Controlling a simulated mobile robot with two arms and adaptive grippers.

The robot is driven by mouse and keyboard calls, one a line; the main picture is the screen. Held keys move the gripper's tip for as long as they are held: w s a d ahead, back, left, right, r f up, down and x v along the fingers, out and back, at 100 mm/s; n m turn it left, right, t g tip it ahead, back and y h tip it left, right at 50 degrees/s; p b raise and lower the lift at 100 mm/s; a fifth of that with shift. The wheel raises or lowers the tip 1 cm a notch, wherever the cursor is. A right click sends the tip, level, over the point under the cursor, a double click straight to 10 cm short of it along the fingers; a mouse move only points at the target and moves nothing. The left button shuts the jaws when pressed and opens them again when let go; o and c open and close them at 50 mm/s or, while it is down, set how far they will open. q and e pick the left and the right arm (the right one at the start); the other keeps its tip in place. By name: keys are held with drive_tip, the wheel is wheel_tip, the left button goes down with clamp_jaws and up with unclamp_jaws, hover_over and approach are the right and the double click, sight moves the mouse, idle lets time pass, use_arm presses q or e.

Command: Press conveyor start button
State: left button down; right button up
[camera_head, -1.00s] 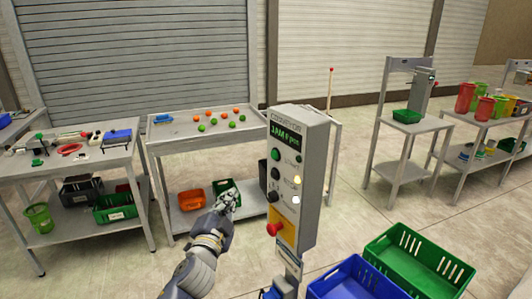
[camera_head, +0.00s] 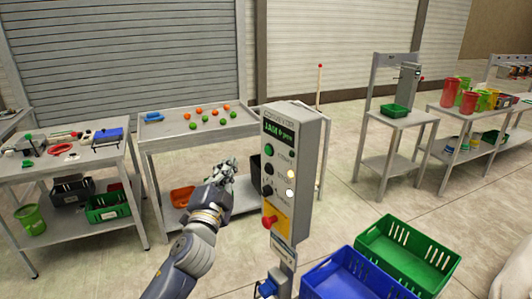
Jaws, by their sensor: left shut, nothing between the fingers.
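The grey conveyor control box (camera_head: 291,165) stands upright on a post in the middle of the head view. Its front has a green display (camera_head: 277,132) at the top. Below it are a green button (camera_head: 269,150), two dark knobs or buttons, lit lamps on their right, and a red knob (camera_head: 268,221) on a yellow plate. My left gripper (camera_head: 228,168) is shut and empty, a little to the left of the box's face and apart from it. My right gripper does not show clearly; a pale blurred shape is at the lower right edge.
A blue crate (camera_head: 309,284) and a green crate (camera_head: 371,241) lie to the right of the post. A table with orange and green balls (camera_head: 160,129) stands behind. Another table (camera_head: 18,172) with tools is at the left. A stand with a green tray (camera_head: 396,111) is at the right.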

sight(268, 150)
use_arm(q)
drive_tip(key=w+d+b, duration=0.3)
drive_tip(key=w+d, duration=0.1)
drive_tip(key=d, duration=0.2)
drive_tip(key=shift+d, duration=0.3)
drive_tip(key=shift+d, duration=0.1)
idle(1.2)
drive_tip(key=shift+w+d+b, duration=0.2)
drive_tip(key=shift+d+b, duration=0.05)
drive_tip(key=shift+b, duration=0.1)
drive_tip(key=shift+w+d+b, duration=0.2)
drive_tip(key=shift+d+b, duration=0.15)
drive_tip(key=shift+d, duration=0.05)
idle(0.6)
drive_tip(key=shift+a, duration=0.1)
drive_tip(key=shift+s+a+p, duration=0.45)
drive_tip(key=shift+a+p, duration=0.05)
drive_tip(key=shift+a, duration=0.15)
